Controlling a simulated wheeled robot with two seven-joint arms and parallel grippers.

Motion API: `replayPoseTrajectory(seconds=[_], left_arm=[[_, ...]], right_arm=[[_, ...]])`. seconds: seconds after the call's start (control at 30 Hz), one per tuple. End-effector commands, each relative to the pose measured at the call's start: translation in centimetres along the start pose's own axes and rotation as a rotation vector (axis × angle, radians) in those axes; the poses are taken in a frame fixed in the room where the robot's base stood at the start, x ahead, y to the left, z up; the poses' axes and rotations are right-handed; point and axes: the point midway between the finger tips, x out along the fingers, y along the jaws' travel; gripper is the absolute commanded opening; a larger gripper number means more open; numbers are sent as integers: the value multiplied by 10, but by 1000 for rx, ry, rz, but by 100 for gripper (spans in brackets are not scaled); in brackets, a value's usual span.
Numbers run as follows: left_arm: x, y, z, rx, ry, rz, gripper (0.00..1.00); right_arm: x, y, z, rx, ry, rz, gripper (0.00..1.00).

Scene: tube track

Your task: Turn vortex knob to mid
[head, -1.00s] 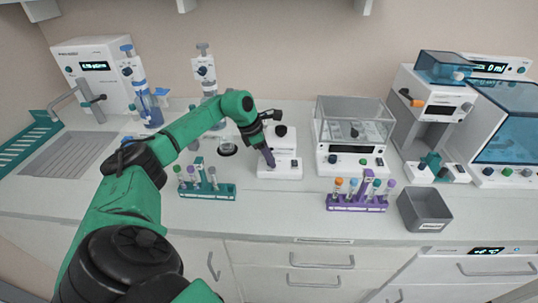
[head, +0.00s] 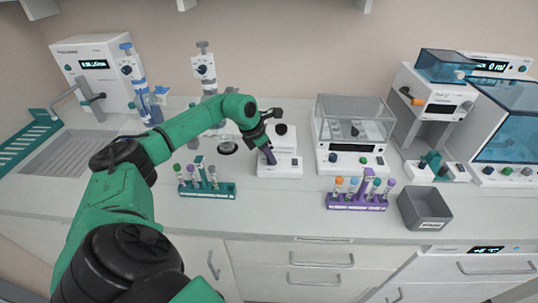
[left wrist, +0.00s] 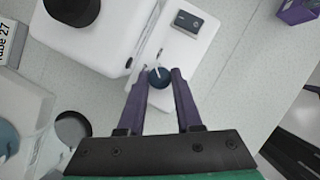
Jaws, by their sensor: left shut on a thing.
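The vortex mixer (head: 279,160) is a small white device on the bench with a black round cup (head: 281,130) on top. In the left wrist view its dark blue knob (left wrist: 158,77) with a white pointer line sits on the front ledge, beside a dark rocker switch (left wrist: 188,21). My left gripper (head: 268,158) reaches down over the front ledge. In the wrist view its purple fingers (left wrist: 159,84) stand on both sides of the knob, shut on it. In the head view the fingers hide the knob. My right gripper does not show.
A teal tube rack (head: 207,189) stands front left of the mixer, and a purple rack (head: 357,200) front right. A balance (head: 352,147) with a clear cover stands right of the mixer. A grey bin (head: 425,208) is further right. Pipettes on stands are behind my left arm.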

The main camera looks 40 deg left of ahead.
Motion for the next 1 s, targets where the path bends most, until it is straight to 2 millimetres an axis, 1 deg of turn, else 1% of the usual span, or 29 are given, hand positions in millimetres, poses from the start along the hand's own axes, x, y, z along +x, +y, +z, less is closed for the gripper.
replayPoseTrajectory(seconds=[0.27,0.6,0.8,1.0], left_arm=[[-2,-1,2,-235,-5,101,0],[0,-3,3,-504,-7,210,0],[-1,-3,3,-613,-7,255,0],[-1,-3,4,-673,-7,279,0]], right_arm=[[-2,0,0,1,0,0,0],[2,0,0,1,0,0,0],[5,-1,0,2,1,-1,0],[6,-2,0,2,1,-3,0]])
